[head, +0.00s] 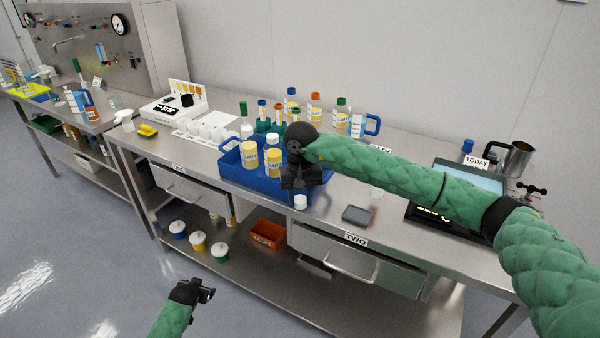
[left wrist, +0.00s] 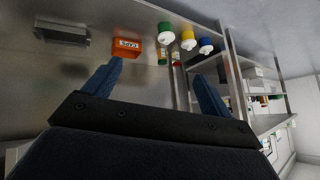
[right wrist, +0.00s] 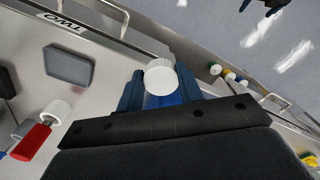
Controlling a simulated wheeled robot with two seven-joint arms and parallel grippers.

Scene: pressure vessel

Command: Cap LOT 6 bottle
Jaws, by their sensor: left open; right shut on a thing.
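Two yellow-bodied bottles with LOT labels, a left one (head: 250,158) and a right one (head: 273,163), stand upright in the tray. Their numbers are too small to read surely. My left gripper (head: 206,290) is open and empty, low in front of the bench; its fingers show apart in the left wrist view.
Several bottles with coloured caps stand behind the tray. A grey dish (head: 357,214) lies right of the gripper, with a dark-framed screen (head: 470,180) beyond. An orange caps bin (head: 268,234) and several white-lidded jars (head: 197,241) stand on the lower shelf.

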